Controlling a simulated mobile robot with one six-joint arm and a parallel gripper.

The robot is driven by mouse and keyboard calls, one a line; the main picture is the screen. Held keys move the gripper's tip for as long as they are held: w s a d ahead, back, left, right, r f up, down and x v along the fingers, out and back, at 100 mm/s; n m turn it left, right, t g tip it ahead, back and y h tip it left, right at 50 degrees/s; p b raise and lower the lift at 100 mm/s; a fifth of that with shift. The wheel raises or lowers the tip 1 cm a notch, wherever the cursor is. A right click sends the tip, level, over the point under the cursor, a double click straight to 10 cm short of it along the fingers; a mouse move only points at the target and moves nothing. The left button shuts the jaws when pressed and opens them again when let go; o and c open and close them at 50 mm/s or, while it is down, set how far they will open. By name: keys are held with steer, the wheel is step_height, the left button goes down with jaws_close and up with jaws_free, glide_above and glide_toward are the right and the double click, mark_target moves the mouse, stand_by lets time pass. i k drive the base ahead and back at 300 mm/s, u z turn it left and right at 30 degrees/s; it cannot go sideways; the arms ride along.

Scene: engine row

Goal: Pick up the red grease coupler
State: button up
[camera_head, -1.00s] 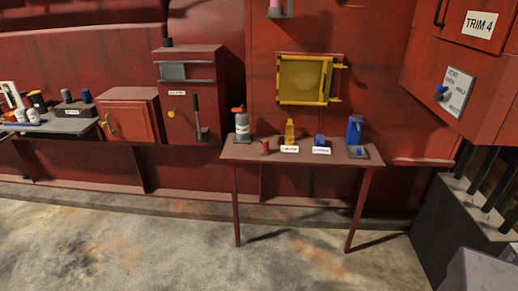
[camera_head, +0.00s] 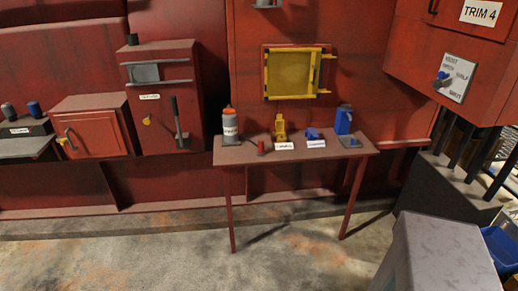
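A small red piece (camera_head: 261,147), which looks like the red grease coupler, stands on the narrow red table (camera_head: 240,156). It is just right of a grey canister with an orange top (camera_head: 230,125), and a thin dark line seems to run between them. To its right stand a yellow item (camera_head: 280,127) and a blue item (camera_head: 313,134), each behind a white label too small to read. A taller blue item (camera_head: 344,120) is at the table's right end. My gripper is not in view.
A grey box-like block (camera_head: 432,255) fills the lower right, with a blue bin (camera_head: 500,250) beside it. Red cabinets (camera_head: 165,97) line the wall on the left. A yellow-framed panel (camera_head: 297,73) hangs above the table. The concrete floor (camera_head: 150,255) in front is clear.

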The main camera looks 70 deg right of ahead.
mark_target(261, 152)
steer(key=z, duration=0.35)
steer(key=i, duration=0.7)
steer(key=z, duration=0.85)
steer(key=i, duration=0.6)
steer(key=z, duration=0.3)
